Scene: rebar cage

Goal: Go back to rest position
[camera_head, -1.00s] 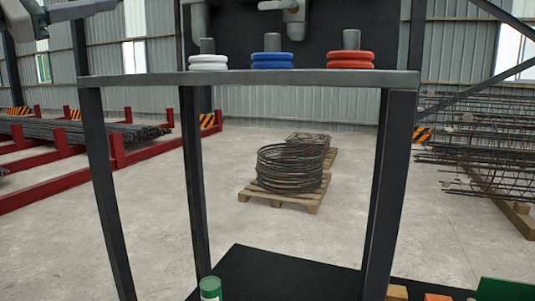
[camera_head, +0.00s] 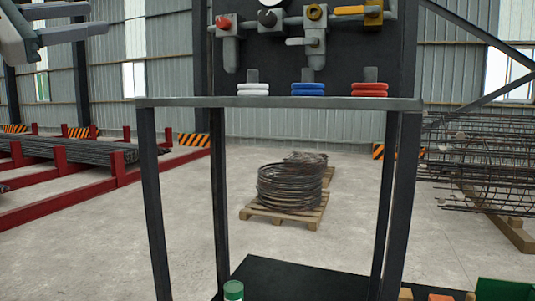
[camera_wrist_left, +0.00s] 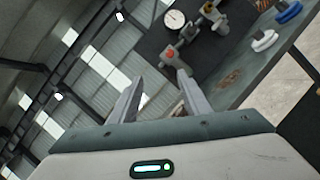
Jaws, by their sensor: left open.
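My left gripper (camera_head: 82,22) is at the top left of the head view, its two fingers apart and pointing right. In the left wrist view the open fingers (camera_wrist_left: 158,88) have nothing between them and point towards the valve panel. The gripper is left of the dark stand (camera_head: 185,102), apart from it. My right gripper is in neither view.
White rings (camera_head: 252,89), blue rings (camera_head: 308,89) and red rings (camera_head: 369,90) sit on the stand. A pallet (camera_head: 290,217) holds coiled wire (camera_head: 288,185). Red racks (camera_head: 75,192) stand left, rebar cages (camera_head: 480,160) right.

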